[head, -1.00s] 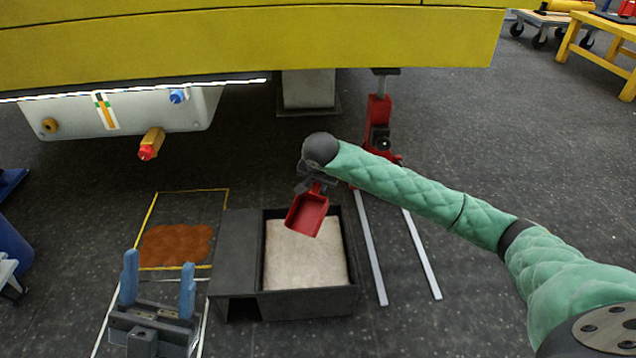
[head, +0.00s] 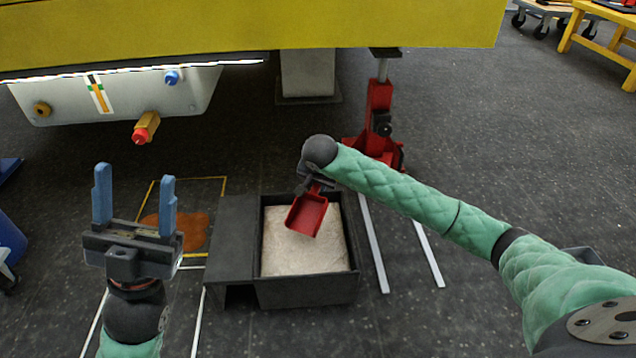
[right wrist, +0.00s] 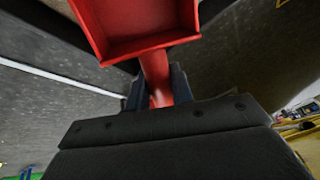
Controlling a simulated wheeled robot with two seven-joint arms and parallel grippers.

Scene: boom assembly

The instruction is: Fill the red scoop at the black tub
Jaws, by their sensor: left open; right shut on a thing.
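The red scoop (head: 307,214) is over the black tub (head: 308,291) in the head view, its tray facing up and looking empty. The tub holds a pale, grainy fill (head: 301,250). My right gripper (head: 316,184) is shut on the scoop's handle; in the right wrist view the scoop (right wrist: 137,30) is at the top, with its handle between the fingers (right wrist: 157,88). How high the scoop is above the fill is hard to tell. My left gripper (head: 135,204) is open and empty, fingers up, at the left, apart from the tub.
A reddish-brown patch (head: 192,232) lies on the floor inside a yellow outline behind my left gripper. A black box-like stand (head: 231,240) adjoins the tub's left side. A red jack (head: 379,120) and pale rails (head: 373,245) are to the right. A yellow beam (head: 250,30) hangs across the top.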

